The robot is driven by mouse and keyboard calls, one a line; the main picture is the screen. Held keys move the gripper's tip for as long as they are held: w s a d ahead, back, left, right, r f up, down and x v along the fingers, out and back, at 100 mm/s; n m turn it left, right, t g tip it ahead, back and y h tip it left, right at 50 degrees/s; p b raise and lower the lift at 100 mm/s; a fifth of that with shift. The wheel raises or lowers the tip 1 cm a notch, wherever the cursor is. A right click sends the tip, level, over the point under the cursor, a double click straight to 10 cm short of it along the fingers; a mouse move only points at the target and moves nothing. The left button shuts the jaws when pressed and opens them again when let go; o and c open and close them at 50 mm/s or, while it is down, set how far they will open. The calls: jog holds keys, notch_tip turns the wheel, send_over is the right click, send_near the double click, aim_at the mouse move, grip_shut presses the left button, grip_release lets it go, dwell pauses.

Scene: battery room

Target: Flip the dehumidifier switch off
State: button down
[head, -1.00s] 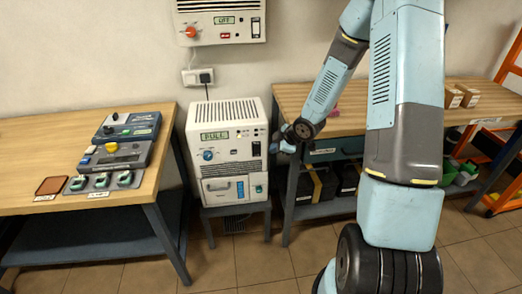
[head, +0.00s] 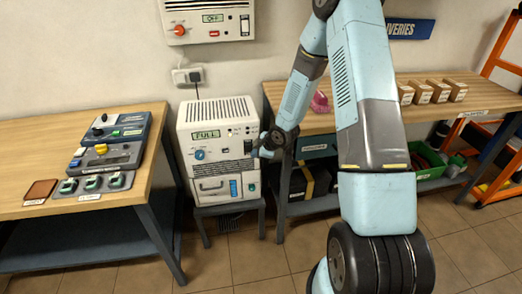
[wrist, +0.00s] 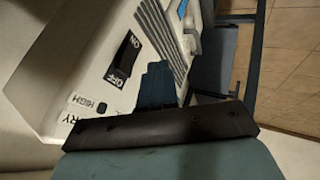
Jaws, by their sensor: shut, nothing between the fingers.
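The dehumidifier (head: 213,183) is a white box with a vented top, a lit display reading FULL and a blue knob. It stands on a low stand against the wall. Its switch (wrist: 127,55) is a black rocker between the printed words ON and OFF, seen tilted in the wrist view; which side is pressed I cannot tell. My gripper (head: 257,152) is shut and empty, just in front of the right part of the dehumidifier's front. In the wrist view its blue fingers (wrist: 157,84) lie beside the OFF end of the switch; contact is unclear.
A wooden table with a control box (head: 112,157) stands at the left. A workbench (head: 300,120) with small boxes stands close on the right. Another white unit (head: 207,20) hangs on the wall above a socket (head: 187,76). Bare floor lies in front.

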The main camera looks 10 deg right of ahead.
aim_at(249, 145)
jog(key=shift+w+a+f, duration=0.1)
jog(key=shift+w+f, duration=0.05)
jog(key=shift+w, duration=1)
jog(key=shift+w+a+f, duration=0.1)
jog(key=shift+w+f, duration=0.05)
jog(key=shift+w, duration=1)
jog(key=shift+w+r, duration=0.15)
jog(key=shift+w, duration=0.15)
jog(key=shift+r, duration=0.1)
jog(key=shift+r, duration=0.5)
jog(key=shift+w+r, duration=0.1)
jog(key=shift+r, duration=0.05)
